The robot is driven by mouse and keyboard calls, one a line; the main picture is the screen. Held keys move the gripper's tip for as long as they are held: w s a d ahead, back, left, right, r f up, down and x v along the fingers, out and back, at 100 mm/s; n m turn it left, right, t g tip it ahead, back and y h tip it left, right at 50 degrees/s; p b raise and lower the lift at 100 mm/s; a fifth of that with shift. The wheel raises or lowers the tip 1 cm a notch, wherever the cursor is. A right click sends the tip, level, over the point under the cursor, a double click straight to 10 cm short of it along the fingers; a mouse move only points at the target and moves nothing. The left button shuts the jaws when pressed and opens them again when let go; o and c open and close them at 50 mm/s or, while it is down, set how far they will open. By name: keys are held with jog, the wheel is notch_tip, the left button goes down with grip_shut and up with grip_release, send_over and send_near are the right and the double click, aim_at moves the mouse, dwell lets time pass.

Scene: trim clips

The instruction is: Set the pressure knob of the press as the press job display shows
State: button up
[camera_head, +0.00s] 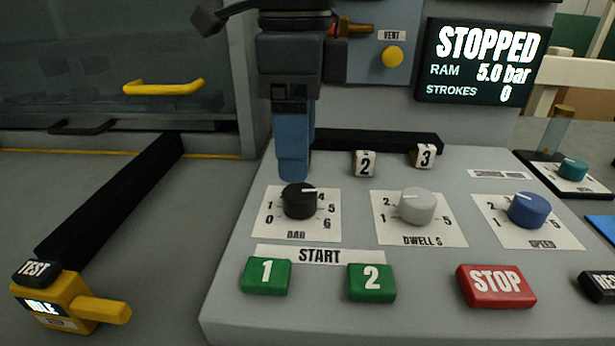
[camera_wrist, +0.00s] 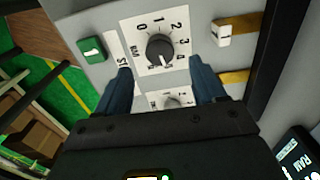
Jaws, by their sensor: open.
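The black pressure knob (camera_head: 299,201) sits on a white dial plate marked BAR on the press panel. Its white mark points up and right, toward the 4 to 5 side; the exact value is hard to tell. The knob also shows in the wrist view (camera_wrist: 160,48). The display (camera_head: 482,62) reads STOPPED, RAM 5.0 bar, STROKES 0. My gripper (camera_head: 293,172) points down just behind and above the knob, hiding the dial's upper numbers in the head view. In the wrist view its blue fingers (camera_wrist: 162,80) are apart, with nothing held between them.
Grey DWELL (camera_head: 418,206) and blue SPEED (camera_head: 528,210) knobs stand to the right. Green START buttons (camera_head: 266,275) and a red STOP button (camera_head: 496,286) lie in front. Blocks marked 2 (camera_head: 364,164) and 3 (camera_head: 424,156) stand behind. A yellow TEST unit (camera_head: 62,300) is at left.

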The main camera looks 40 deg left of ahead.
aim_at(299, 191)
notch_tip(299, 191, down, 6)
jog(key=shift+f, duration=0.1)
dwell(0.4)
jog(key=c, duration=1.1)
